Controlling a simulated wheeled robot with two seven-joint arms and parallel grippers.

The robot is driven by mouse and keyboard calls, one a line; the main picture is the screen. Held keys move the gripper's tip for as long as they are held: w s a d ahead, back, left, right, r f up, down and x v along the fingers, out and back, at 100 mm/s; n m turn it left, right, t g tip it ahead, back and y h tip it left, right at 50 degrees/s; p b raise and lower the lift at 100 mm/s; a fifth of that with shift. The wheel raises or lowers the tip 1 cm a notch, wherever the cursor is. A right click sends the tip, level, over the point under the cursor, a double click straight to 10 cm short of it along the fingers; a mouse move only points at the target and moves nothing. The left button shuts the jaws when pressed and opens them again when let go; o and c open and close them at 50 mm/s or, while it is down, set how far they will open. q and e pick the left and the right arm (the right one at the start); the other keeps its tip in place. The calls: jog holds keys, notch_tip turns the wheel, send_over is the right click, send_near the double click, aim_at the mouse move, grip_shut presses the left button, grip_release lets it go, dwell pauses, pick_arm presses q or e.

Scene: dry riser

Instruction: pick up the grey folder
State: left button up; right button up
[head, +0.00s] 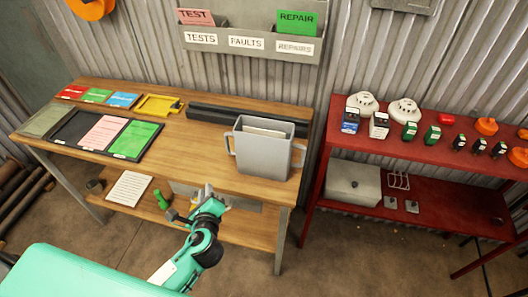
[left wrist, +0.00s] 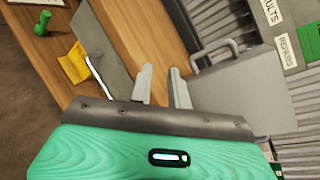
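A flat grey-green piece, which looks like the grey folder (head: 45,119), lies at the left end of the wooden bench (head: 190,150). It is beside a black tray (head: 71,130) that holds a pink and a green sheet. My left gripper (head: 217,195) is at the bench's front edge, well to the right of that piece. In the left wrist view its two fingers (left wrist: 163,88) stand apart with nothing between them. A grey panel (left wrist: 98,45) is at the bench edge near them; I cannot tell what it is. My right gripper is not seen.
A grey two-handled bin (head: 262,157) with pale contents stands on the bench's right part. Red, green and blue cards and a yellow frame (head: 159,105) lie at the back left. A red shelf (head: 420,150) with devices is to the right. The bench's middle is clear.

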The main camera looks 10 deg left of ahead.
aim_at(227, 146)
pick_arm(q)
jog(key=w+m+t+h, duration=0.1)
jog(key=w+m, duration=0.2)
jog(key=w, duration=0.1)
jog(key=w+d+r+m+t+h+p, duration=0.1)
jog(key=w+m, duration=0.3)
jog(key=w+m+t+p, duration=0.1)
jog(key=w+m, duration=0.3)
jog(key=w, duration=0.1)
jog(key=shift+w+d+r+t+h, duration=0.1)
jog(key=shift+d+r+t+h, duration=0.15)
jog(key=shift+t+h, duration=0.15)
jog(key=shift+w+a+r+p, duration=0.1)
jog(key=shift+w+r+p, duration=0.05)
jog(key=shift+w+p, duration=0.15)
jog(key=w, duration=0.1)
jog(key=w+p, duration=0.1)
jog(key=w, duration=0.1)
jog(key=shift+w+a+r, duration=0.15)
jog(key=shift+a, duration=0.1)
jog(key=shift+w+a+p, duration=0.15)
jog(key=shift+w+p, duration=0.15)
jog(key=shift+w, duration=0.3)
grip_shut()
